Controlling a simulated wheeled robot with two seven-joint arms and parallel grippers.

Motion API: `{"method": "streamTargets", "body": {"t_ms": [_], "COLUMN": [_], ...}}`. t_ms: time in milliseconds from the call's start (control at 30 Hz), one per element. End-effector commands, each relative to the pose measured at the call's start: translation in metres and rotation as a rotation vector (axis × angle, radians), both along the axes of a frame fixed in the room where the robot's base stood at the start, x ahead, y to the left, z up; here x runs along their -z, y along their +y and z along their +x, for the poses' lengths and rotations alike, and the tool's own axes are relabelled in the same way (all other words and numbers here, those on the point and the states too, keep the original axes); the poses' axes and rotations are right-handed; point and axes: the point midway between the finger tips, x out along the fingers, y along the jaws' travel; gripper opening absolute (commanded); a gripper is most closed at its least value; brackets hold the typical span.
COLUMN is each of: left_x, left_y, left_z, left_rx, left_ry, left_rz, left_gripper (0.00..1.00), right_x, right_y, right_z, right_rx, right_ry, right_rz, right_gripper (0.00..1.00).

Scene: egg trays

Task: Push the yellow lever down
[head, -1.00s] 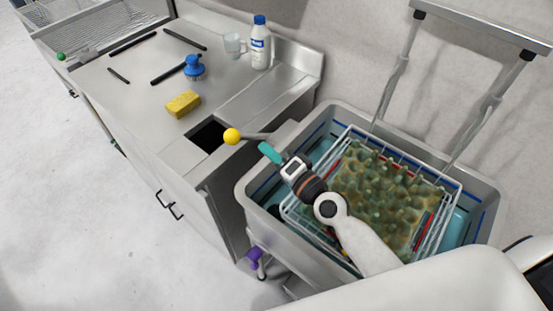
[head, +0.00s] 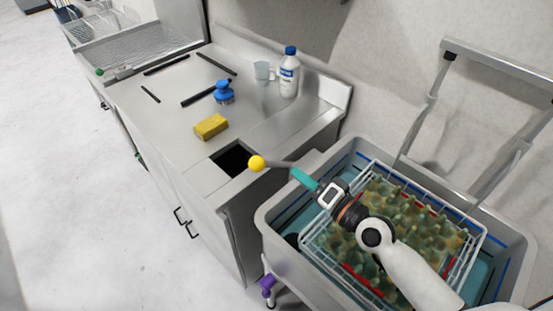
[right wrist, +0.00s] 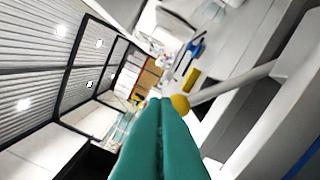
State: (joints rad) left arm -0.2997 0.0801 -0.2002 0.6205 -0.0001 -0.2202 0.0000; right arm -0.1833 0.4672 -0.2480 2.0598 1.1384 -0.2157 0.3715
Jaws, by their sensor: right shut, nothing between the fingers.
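The yellow lever shows as a yellow ball knob (head: 257,163) on a grey rod that slants up from the sink unit's edge, beside the dark square opening. In the right wrist view the knob (right wrist: 180,103) sits just beyond my fingertips, with its pale rod running up to the right. My right gripper (head: 297,174), with teal fingers, is shut and empty, close to the right of the knob and near the rod. In the right wrist view its fingers (right wrist: 160,105) are pressed together. I cannot tell whether they touch the lever. My left gripper is not in view.
A grey basin (head: 272,220) holds a wire rack (head: 470,243) with egg trays (head: 400,215) under my right arm. The steel counter (head: 170,110) carries a yellow sponge (head: 211,127), a blue brush (head: 224,92), a mug (head: 263,73) and a white bottle (head: 289,75). A purple handle (head: 267,286) hangs below the basin.

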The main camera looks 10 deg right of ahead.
Motion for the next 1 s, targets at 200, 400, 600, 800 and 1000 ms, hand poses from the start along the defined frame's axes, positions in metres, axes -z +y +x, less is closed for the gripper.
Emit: {"method": "streamTargets", "body": {"t_ms": [200, 400, 600, 800, 1000], "left_x": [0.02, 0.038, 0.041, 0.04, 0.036], "left_y": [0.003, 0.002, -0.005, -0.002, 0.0], "left_z": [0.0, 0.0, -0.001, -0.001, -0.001], "left_rx": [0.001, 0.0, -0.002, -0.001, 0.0], "left_ry": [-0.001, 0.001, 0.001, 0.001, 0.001], "left_rz": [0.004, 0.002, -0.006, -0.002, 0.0], "left_gripper": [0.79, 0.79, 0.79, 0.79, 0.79], "right_x": [0.002, 0.004, 0.002, 0.001, 0.0], "right_y": [-0.019, -0.033, -0.038, -0.038, -0.035], "right_z": [0.012, 0.021, 0.024, 0.024, 0.03], "right_rx": [-0.052, -0.062, -0.064, -0.063, -0.061], "right_ry": [-0.023, -0.033, -0.036, -0.036, -0.036], "right_rz": [-0.085, -0.101, -0.105, -0.104, -0.103], "right_gripper": [0.0, 0.0, 0.0, 0.0, 0.0]}}
